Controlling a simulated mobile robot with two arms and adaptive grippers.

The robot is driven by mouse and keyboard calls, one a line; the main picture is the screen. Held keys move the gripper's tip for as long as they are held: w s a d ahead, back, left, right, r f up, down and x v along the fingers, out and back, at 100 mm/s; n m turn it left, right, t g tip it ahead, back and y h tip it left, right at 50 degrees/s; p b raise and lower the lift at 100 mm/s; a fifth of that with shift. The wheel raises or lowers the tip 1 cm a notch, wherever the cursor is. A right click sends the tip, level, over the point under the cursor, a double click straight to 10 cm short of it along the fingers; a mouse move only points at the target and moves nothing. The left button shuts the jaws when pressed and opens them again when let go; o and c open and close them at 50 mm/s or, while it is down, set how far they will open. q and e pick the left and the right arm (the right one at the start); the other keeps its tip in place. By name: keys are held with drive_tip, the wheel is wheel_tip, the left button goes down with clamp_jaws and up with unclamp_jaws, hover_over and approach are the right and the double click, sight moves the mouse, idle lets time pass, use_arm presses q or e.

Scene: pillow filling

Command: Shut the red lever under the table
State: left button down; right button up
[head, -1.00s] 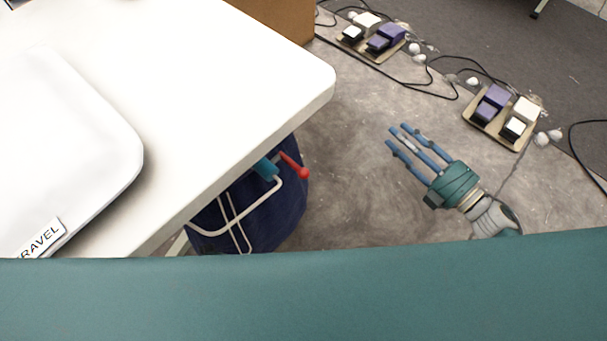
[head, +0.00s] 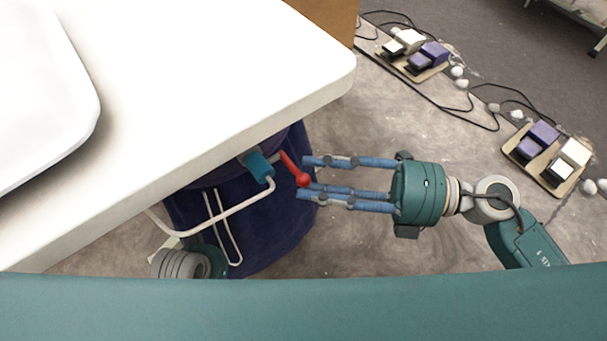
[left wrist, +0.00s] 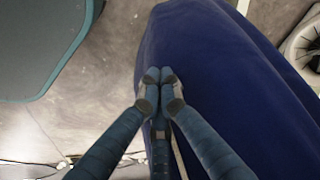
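The red lever (head: 291,165) shows in the head view just under the table's edge, beside a teal fitting (head: 257,165) on a white bent tube. It slants down to the right and ends in a round knob. My right gripper (head: 304,177) is open, with its fingers pointing left. One finger is above the knob and two are below it; I cannot tell whether they touch it. In the left wrist view my left gripper (left wrist: 158,76) has its fingertips together over dark blue fabric (left wrist: 215,60). I see no cloth clearly pinched between them.
The white table (head: 230,70) fills the upper left, with a white pillow-like item (head: 40,80) on it. A dark blue bag (head: 265,230) hangs below the table. Pedal boards (head: 547,152) and cables lie on the floor at the upper right.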

use_arm(q)
drive_tip(key=shift+f, duration=0.45)
use_arm(e)
drive_tip(key=shift+w+a+f, duration=0.1)
drive_tip(key=shift+w+a, duration=0.05)
drive_tip(key=shift+a, duration=0.5)
drive_tip(key=shift+w+a, duration=0.1)
drive_tip(key=shift+a, duration=0.5)
clamp_jaws()
use_arm(q)
drive_tip(key=shift+d, duration=0.1)
use_arm(e)
drive_tip(key=shift+f, duration=0.2)
